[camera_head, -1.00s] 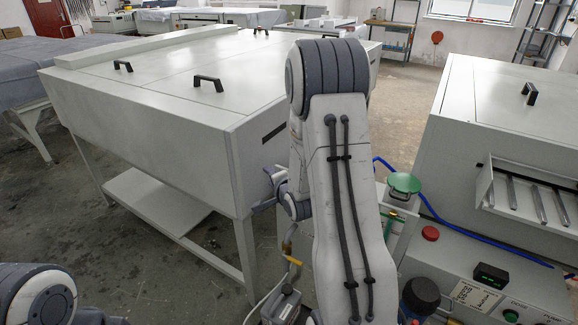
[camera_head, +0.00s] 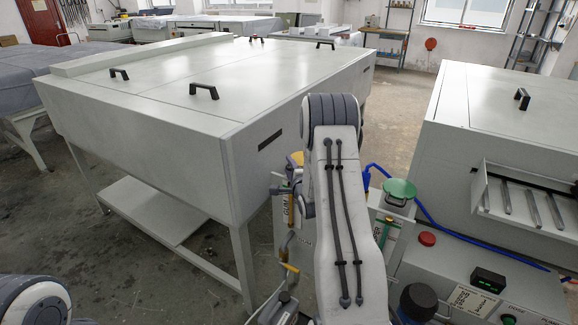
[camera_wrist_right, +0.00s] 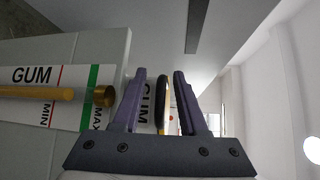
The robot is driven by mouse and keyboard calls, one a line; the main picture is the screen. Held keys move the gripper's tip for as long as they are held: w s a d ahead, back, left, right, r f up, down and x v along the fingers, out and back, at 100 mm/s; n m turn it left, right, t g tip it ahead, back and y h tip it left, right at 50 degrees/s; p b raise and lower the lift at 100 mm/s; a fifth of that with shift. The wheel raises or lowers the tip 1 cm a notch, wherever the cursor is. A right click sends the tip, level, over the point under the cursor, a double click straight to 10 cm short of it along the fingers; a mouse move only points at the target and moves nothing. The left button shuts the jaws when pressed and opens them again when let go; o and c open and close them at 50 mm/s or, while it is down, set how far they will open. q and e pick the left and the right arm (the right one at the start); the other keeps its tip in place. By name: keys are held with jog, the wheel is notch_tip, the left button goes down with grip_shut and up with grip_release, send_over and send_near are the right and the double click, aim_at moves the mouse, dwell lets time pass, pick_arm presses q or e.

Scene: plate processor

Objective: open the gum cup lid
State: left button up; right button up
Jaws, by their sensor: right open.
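The gum cup (camera_head: 287,208), a white container lettered GUM, stands beside the large grey machine. Its yellow lid (camera_head: 294,159) is partly hidden behind my right arm in the head view. My right gripper (camera_head: 282,190) is at the cup, just below the lid in that view. In the right wrist view the right gripper (camera_wrist_right: 158,75) is open, its two purple fingers spread. A dark, yellow-edged disc (camera_wrist_right: 162,100), seemingly the lid seen edge-on, shows between the fingers; I cannot tell if they touch it. My left gripper is not in view.
A container with a green lid (camera_head: 399,188) stands right of my right arm. A blue hose (camera_head: 430,213) runs by it. The grey machine (camera_head: 190,115) is close on the left. A control box with a red button (camera_head: 427,239) is at right.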

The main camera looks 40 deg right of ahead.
jog(key=shift+w+d, duration=0.1)
jog(key=shift+w, duration=0.15)
grip_shut()
jog(key=shift+f, duration=0.1)
